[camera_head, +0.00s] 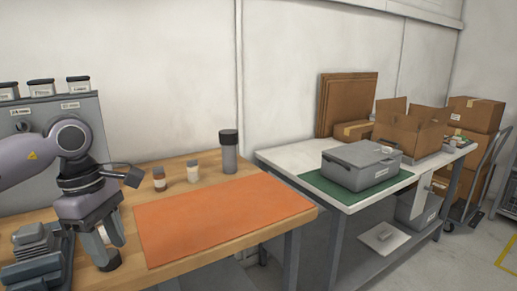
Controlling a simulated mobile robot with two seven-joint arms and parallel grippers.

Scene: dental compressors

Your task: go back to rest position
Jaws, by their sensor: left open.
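My left gripper (108,258) hangs from the arm that comes in from the left, fingers pointing down. It is open, with nothing seen between its fingers. It is over the left part of the wooden table (170,175), just left of the orange mat (220,217). My right gripper does not show.
Two small bottles (192,172) and a dark-capped grey cylinder (229,154) stand behind the mat. A grey device (35,250) sits at the front left. A white table (300,156) on the right holds a grey lidded box (361,166) and cardboard boxes (408,128). The mat is bare.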

